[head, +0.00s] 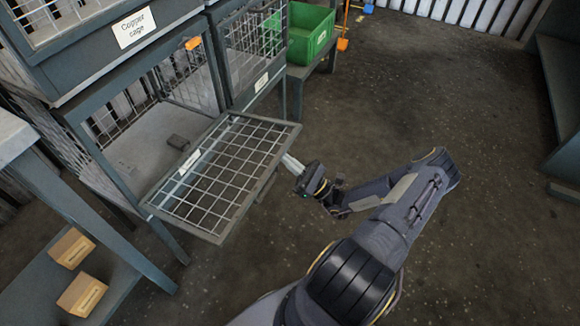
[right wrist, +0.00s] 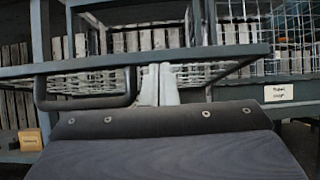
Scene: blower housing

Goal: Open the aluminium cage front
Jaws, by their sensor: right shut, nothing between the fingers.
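The mesh cage front (head: 222,180) is swung down on its lower edge and sticks out about level from the lower left cage (head: 150,135), whose opening shows. Its small label (head: 189,163) is too small to read, so I cannot confirm it says aluminium. A dark handle (head: 266,186) is on its outer edge, and the handle also shows in the right wrist view (right wrist: 85,103). My right gripper (head: 291,163) is shut and empty, just outside that edge near its right corner. In the right wrist view its fingers (right wrist: 158,86) are right of the handle; contact with the frame is unclear.
A cage labelled "Copper cage" (head: 133,28) is above. Another mesh-fronted cage (head: 252,52) and a green crate (head: 310,35) stand to the right. Cardboard boxes (head: 82,294) sit on a low shelf at left. The floor right is clear.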

